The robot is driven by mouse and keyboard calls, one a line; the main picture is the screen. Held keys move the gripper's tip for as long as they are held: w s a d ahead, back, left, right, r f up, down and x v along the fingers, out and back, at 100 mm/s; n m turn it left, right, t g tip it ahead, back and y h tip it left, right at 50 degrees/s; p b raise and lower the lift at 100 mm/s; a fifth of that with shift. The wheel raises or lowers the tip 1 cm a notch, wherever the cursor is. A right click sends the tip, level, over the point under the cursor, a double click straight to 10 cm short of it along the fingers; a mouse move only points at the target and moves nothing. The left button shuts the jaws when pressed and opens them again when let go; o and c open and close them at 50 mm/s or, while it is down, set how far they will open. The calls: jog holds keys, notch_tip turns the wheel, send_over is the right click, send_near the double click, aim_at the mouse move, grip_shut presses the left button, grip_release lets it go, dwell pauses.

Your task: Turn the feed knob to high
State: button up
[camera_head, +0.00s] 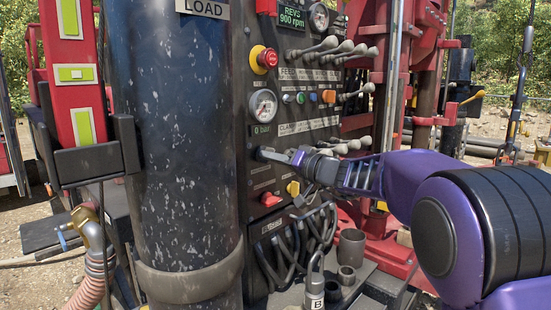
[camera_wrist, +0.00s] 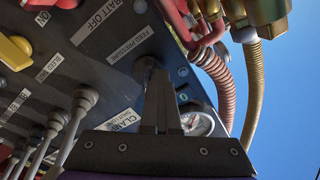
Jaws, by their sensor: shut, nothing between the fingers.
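A dark round knob (camera_wrist: 147,67) sits on the control panel beside the "FEED PRESSURE" label in the wrist view, partly hidden by my fingers. My gripper (camera_wrist: 160,85) is shut, with its fingertips at the knob's face. I cannot tell whether they touch it, and nothing shows between the fingers. In the head view my gripper (camera_head: 290,156) reaches the panel from the right, below the round pressure gauge (camera_head: 263,106), with a "0 bar" readout under it. The knob's pointer and any low or high marks cannot be made out.
A red emergency button (camera_head: 267,57) stands above the gauge. Grey levers (camera_head: 345,146) stick out to the right of my gripper. A yellow knob (camera_head: 293,188) and a red knob (camera_head: 270,199) lie below it. A thick dark cylinder (camera_head: 180,150) stands close on the left.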

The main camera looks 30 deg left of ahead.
jog(key=shift+o, duration=1.2)
jog(key=shift+w+d+f+h, duration=0.3)
jog(key=shift+w+d+f, duration=0.25)
jog(key=shift+w, duration=0.15)
jog(key=shift+o, duration=1.2)
jog(key=shift+s+a+r, duration=0.1)
jog(key=shift+s+a, duration=0.1)
jog(key=shift+s, duration=0.1)
jog(key=shift+o, duration=0.5)
jog(key=shift+d+b, duration=0.1)
jog(key=shift+b, duration=0.2)
jog(key=b+v, duration=0.5)
jog(key=v, duration=1.4)
jog(key=shift+s, duration=0.35)
